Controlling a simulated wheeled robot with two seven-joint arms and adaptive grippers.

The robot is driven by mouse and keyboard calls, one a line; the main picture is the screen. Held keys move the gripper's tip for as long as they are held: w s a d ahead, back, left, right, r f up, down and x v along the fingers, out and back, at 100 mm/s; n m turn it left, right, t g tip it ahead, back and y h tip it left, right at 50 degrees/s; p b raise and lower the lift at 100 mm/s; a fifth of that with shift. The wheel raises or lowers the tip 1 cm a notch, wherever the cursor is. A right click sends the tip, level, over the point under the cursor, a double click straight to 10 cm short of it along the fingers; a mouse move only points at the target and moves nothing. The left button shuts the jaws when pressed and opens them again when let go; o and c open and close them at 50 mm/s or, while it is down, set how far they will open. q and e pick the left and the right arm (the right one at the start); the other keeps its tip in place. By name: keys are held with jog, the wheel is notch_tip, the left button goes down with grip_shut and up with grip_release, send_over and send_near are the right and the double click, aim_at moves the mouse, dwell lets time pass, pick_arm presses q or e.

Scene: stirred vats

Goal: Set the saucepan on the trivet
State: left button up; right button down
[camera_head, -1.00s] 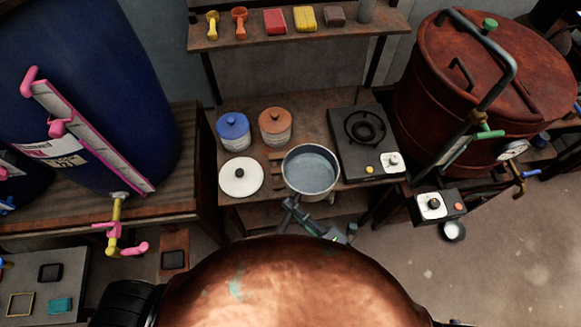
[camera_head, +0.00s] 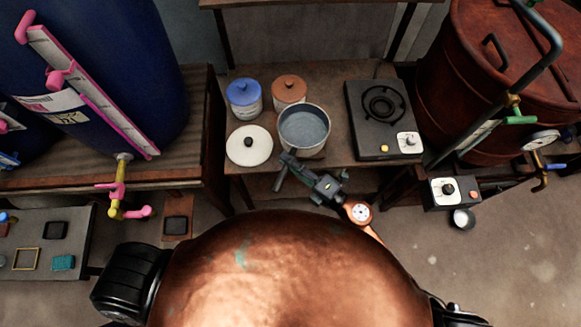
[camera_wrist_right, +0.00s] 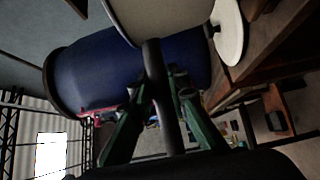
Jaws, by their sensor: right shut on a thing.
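The saucepan (camera_head: 304,127), a grey pan with a pale outside, is at the front of the wooden bench, right of the white lid (camera_head: 249,146). My right gripper (camera_head: 291,166) is shut on its dark handle. In the right wrist view, the green fingers (camera_wrist_right: 158,95) lie on both sides of the dark handle, and the pan's pale wall (camera_wrist_right: 160,18) is above. The pan looks about level. I cannot tell whether it touches anything below. The slatted wooden trivet is hidden now, apparently under the pan. My left gripper is not in view.
A blue canister (camera_head: 244,94) and an orange canister (camera_head: 289,90) stand close behind the pan. A black hotplate (camera_head: 380,124) is to its right, with bare bench between. A red vat (camera_head: 480,100) stands farther right and a large blue barrel (camera_head: 120,80) on the left.

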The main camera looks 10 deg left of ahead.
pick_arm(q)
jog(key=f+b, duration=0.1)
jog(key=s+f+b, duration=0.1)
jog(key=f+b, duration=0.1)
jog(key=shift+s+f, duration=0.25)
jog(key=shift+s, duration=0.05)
pick_arm(e)
notch_tip(320, 180, down, 5)
jog(key=w, duration=0.2)
jog(key=shift+w+a+f, duration=0.2)
jog(key=shift+w+a, duration=0.05)
jog(key=shift+a, duration=0.15)
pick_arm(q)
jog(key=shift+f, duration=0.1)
pick_arm(e)
jog(key=shift+f, duration=0.1)
jog(key=c, duration=2.3)
grip_release()
jog(key=shift+f, duration=0.2)
jog(key=o, duration=0.5)
jog(key=shift+c, duration=0.2)
